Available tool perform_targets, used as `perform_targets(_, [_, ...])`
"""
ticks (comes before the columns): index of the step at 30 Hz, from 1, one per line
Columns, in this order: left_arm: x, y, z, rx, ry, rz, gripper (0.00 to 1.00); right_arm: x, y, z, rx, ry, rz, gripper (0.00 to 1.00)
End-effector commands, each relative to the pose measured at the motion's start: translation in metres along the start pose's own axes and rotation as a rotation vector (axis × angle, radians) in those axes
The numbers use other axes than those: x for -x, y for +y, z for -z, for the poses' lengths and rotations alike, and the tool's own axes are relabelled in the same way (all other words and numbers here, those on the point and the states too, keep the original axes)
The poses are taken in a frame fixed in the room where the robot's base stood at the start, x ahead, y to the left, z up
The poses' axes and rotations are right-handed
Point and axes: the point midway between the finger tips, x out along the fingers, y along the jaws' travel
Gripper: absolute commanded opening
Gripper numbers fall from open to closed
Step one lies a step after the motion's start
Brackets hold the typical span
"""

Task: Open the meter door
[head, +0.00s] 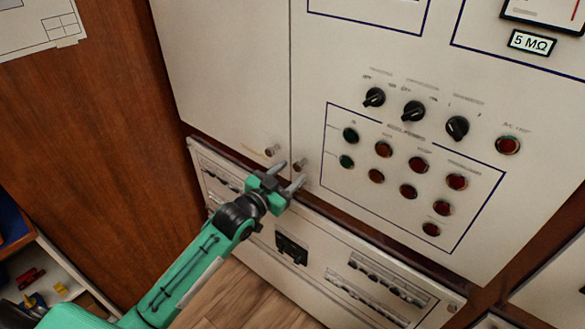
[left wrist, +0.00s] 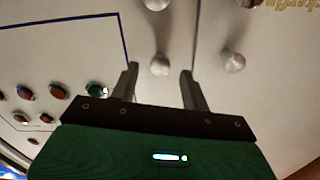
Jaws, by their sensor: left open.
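The meter door (head: 400,60) is the wide cream panel on the right, with switches, lamps and a meter; it looks closed flush along a vertical seam. Its small round knob (head: 299,165) is at its lower left corner. My left gripper (head: 290,176) is open and empty just below and in front of this knob. In the left wrist view the knob (left wrist: 160,65) lies between the two fingers (left wrist: 159,82), slightly past their tips. I cannot tell whether they touch it. My right gripper is not in view.
A second cream door (head: 225,70) is left of the seam, with its own knob (head: 272,150) close by; it also shows in the left wrist view (left wrist: 233,62). A lower panel (head: 330,265) with breaker rows is below. A wooden side panel (head: 85,150) stands left.

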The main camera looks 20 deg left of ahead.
Motion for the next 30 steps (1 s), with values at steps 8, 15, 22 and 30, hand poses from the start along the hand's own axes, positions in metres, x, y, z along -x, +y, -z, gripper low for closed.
perform_targets(8, [-0.017, 0.001, 0.0, 0.001, -0.001, -0.001, 0.47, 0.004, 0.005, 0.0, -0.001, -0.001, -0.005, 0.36])
perform_targets(15, [-0.018, 0.001, -0.001, 0.0, -0.001, -0.001, 0.47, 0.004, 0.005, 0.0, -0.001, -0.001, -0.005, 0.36])
perform_targets(22, [-0.017, 0.001, 0.0, 0.0, -0.001, -0.001, 0.01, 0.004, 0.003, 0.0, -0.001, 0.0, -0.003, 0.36])
perform_targets(30, [-0.019, 0.001, 0.0, 0.0, -0.001, -0.001, 0.0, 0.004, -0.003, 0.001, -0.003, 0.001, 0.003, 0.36])
